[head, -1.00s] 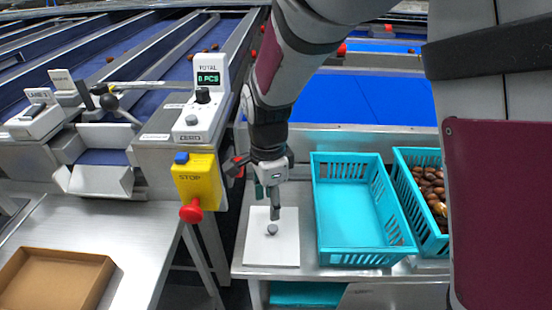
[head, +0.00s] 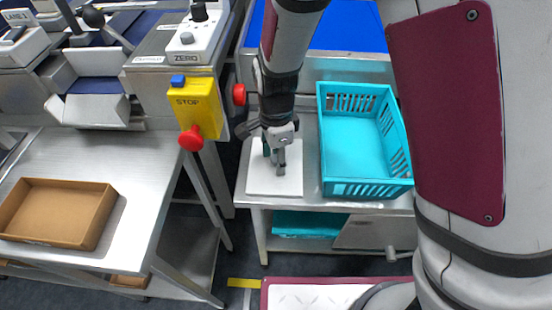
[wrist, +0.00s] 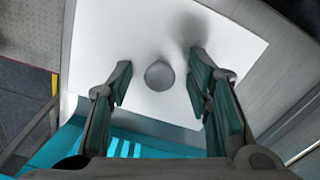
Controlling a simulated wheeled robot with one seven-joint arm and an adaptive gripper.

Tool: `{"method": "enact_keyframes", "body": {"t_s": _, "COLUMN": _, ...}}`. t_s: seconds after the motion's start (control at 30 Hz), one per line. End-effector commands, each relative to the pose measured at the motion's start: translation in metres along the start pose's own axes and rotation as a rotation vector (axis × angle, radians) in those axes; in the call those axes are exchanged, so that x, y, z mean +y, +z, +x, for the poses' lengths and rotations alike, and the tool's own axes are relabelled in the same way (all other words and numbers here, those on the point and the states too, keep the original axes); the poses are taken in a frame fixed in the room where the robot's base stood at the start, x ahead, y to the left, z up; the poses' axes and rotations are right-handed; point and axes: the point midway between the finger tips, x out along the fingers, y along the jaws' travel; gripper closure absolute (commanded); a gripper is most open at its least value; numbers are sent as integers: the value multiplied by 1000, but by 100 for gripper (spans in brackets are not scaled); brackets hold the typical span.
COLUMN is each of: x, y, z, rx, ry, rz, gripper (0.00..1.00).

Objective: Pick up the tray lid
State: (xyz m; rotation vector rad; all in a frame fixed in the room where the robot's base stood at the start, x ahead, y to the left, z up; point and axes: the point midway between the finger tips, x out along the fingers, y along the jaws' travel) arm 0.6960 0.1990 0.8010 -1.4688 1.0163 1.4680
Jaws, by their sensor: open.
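The tray lid (head: 258,184) is a flat white square plate lying on the metal bench, right of the yellow stop box. In the wrist view the lid (wrist: 115,40) fills most of the picture, with a round grey knob (wrist: 159,75) near its middle. My gripper (head: 278,168) is over the lid, pointing down, and hides the knob in the head view. In the wrist view my gripper (wrist: 160,72) is open, with one finger on each side of the knob. The fingers look apart from the knob; their exact height above the lid is unclear.
An empty cyan basket (head: 322,150) stands just right of the lid. The yellow stop box (head: 197,103) with a red button is at the left. A shallow brown box (head: 57,237) lies on the left table. Another cyan container (head: 305,223) is under the bench.

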Motion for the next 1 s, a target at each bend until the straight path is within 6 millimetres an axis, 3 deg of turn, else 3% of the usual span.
{"method": "enact_keyframes", "body": {"t_s": 0.13, "x": 0, "y": 0, "z": 0, "rx": 0, "ry": 0, "rz": 0, "gripper": 57}}
{"method": "enact_keyframes", "body": {"t_s": 0.33, "x": 0, "y": 0, "z": -1, "rx": 0, "ry": 0, "rz": 0, "gripper": 100}}
{"method": "enact_keyframes", "body": {"t_s": 0.7, "x": 0, "y": 0, "z": -5, "rx": 0, "ry": -2, "rz": 0, "gripper": 100}}
{"method": "enact_keyframes", "body": {"t_s": 1.0, "x": 0, "y": 1, "z": -56, "rx": -1, "ry": -4, "rz": 0, "gripper": 100}}
